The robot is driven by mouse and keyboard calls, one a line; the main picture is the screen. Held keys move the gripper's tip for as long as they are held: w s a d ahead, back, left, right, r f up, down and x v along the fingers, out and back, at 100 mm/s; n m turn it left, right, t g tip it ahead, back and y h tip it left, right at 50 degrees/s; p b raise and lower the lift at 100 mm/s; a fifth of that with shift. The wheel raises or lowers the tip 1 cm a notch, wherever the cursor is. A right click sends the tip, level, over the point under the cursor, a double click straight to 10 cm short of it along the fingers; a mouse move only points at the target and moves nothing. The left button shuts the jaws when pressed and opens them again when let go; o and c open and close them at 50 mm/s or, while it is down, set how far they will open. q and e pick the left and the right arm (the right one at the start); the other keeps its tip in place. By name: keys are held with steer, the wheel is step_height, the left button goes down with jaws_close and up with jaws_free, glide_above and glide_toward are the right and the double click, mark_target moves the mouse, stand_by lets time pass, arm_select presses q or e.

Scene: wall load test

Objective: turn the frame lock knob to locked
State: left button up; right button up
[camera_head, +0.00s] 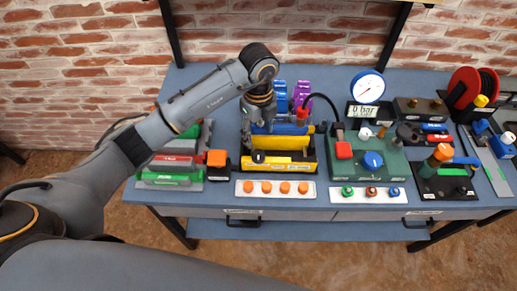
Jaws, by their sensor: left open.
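A yellow and black frame-like fixture (290,163) stands on the bench below my left gripper. A small round black knob (258,156) sits on its front left; I take it for the frame lock knob, but its setting is too small to read. My left arm reaches in from the left, and my left gripper (262,122) points down at the back left of the fixture, apart from the knob as far as I can see. It is open, with its fingertips partly lost among the blue parts there. My right gripper is not in view.
A blue tool (290,129) lies across the fixture's back. An orange-knobbed block (217,158) and red and green cases (171,163) stand left. A strip of orange knobs (276,189) lies in front. A green unit (373,172) with a hose and a pressure gauge (367,87) stand right.

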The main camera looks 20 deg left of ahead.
mark_target(258, 154)
arm_select(q)
step_height(258, 154, down, 10)
steer(key=shift+r+p, duration=0.25)
steer(key=shift+p, duration=0.65)
steer(key=c, duration=1.2)
